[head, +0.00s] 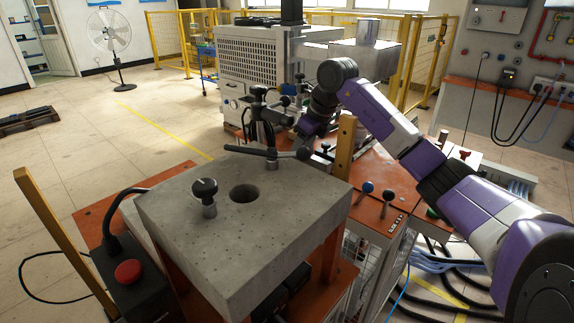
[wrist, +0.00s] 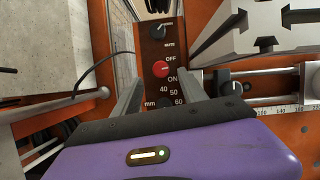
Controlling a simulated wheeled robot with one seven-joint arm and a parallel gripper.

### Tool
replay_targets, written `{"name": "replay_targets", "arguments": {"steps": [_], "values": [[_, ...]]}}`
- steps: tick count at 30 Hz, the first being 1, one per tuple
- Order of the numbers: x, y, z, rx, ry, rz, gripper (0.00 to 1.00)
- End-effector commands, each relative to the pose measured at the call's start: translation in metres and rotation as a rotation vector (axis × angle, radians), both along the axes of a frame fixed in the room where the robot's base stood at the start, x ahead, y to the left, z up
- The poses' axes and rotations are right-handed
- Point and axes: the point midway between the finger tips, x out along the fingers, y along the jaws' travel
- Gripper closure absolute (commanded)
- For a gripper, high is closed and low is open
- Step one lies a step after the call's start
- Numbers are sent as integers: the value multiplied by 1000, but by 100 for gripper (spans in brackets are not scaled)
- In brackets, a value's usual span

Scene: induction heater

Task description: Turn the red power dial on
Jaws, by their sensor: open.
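The red power dial (wrist: 161,69) is on a dark brown panel (wrist: 150,50) in the wrist view, with OFF printed above right of it and ON below right. A light mark shows on the dial; I cannot tell which label it points to. My gripper (wrist: 160,80) is open. Its grey fingers lie left and right of the dial's column, and I see no contact with the dial. In the head view my gripper (head: 306,126) is at the machine behind the concrete block; its fingertips and the red dial cannot be made out there.
A black MUTE knob (wrist: 157,31) sits above the dial and a dark knob (wrist: 166,103) below it. A metal rail (wrist: 260,25) is at the right. The concrete block (head: 165,200) and a yellow post (head: 344,150) stand near my arm. A black cable (wrist: 95,70) runs at the left.

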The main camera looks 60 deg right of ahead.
Motion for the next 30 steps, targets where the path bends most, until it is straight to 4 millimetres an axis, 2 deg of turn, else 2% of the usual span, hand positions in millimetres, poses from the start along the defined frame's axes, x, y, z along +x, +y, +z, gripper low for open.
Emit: {"name": "replay_targets", "arguments": {"steps": [3, 9, 20, 21, 23, 28, 30], "values": [[8, 0, -19, 3, 1, 1, 50], [17, -1, -40, 1, 0, 3, 50], [20, -2, -46, -1, -1, 3, 50], [20, -2, -46, -1, -1, 3, 52], [20, -2, -46, -1, -1, 3, 64], [20, -2, -46, -1, -1, 3, 97], [20, -2, -46, -1, 0, 3, 100]]}}
